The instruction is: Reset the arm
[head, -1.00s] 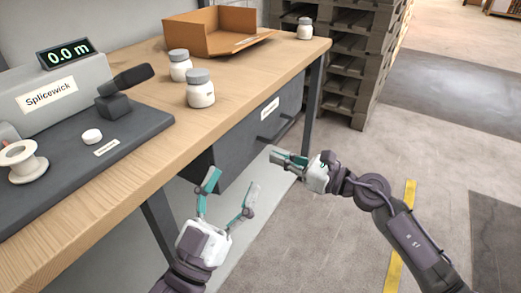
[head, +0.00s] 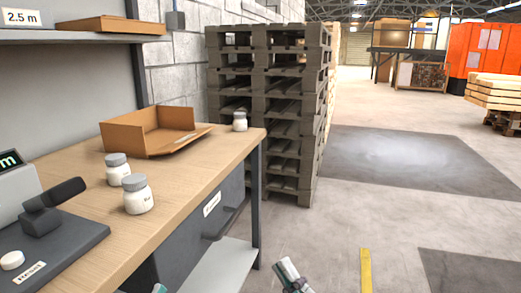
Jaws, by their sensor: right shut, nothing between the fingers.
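My right gripper (head: 290,275) shows at the bottom edge, right of the workbench, with its pale and teal fingers together and nothing between them. The rest of its arm is cut off below. Of my left gripper only a small teal fingertip (head: 159,288) shows at the bottom edge, beside the bench front. The rest is out of the picture, so its opening cannot be judged.
The wooden workbench (head: 186,188) bears several white jars (head: 138,196), an open cardboard box (head: 150,140) and a dark machine (head: 55,245). A dark drawer (head: 190,240) sits below. Stacked pallets (head: 290,110) stand behind.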

